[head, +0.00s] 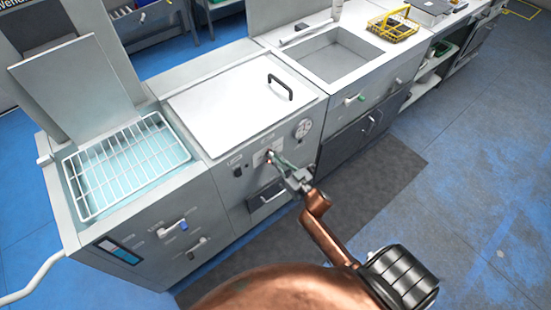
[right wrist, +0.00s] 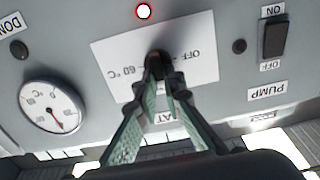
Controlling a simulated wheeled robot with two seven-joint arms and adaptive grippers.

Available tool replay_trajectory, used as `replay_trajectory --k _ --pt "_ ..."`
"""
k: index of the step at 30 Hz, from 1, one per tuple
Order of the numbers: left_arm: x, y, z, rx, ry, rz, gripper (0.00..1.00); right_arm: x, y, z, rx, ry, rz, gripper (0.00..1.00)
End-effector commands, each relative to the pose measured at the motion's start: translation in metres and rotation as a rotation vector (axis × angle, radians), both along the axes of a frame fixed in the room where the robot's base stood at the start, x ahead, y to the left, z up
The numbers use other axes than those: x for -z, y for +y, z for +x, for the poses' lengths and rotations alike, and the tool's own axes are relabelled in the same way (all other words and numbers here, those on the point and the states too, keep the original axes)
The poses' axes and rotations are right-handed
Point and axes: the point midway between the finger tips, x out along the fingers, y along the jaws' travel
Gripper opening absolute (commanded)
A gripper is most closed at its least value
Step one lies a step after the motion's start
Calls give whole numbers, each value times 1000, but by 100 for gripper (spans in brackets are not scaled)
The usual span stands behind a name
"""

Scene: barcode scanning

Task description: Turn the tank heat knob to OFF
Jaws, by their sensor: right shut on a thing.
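The tank heat knob (right wrist: 157,62) is a small dark knob on a white label plate (right wrist: 110,65) reading "OFF" and "60 °C", upside down in the right wrist view. My right gripper (right wrist: 165,75) is shut on the knob, its green-padded fingers on either side of it. The fingers cover much of the knob, so I cannot tell where it points. In the head view my right gripper (head: 274,160) reaches the front panel of the white-lidded tank (head: 225,100). My left gripper is not in view.
A lit red lamp (right wrist: 143,11), a round gauge (right wrist: 52,107) and a black PUMP rocker switch (right wrist: 273,37) surround the knob. A drawer handle (head: 268,196) is below the panel. A wire-rack basin (head: 125,165) stands left and a sink (head: 333,60) right. The right floor is clear.

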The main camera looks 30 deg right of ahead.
Motion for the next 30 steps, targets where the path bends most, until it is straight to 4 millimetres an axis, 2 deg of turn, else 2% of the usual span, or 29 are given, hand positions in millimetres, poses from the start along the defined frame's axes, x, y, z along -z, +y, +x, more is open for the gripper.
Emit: replay_trajectory --k 11,30 --pt "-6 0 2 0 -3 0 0 0 3 0 0 -14 -187 0" --pt "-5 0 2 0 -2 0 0 6 8 -1 -1 -59 -789 0"
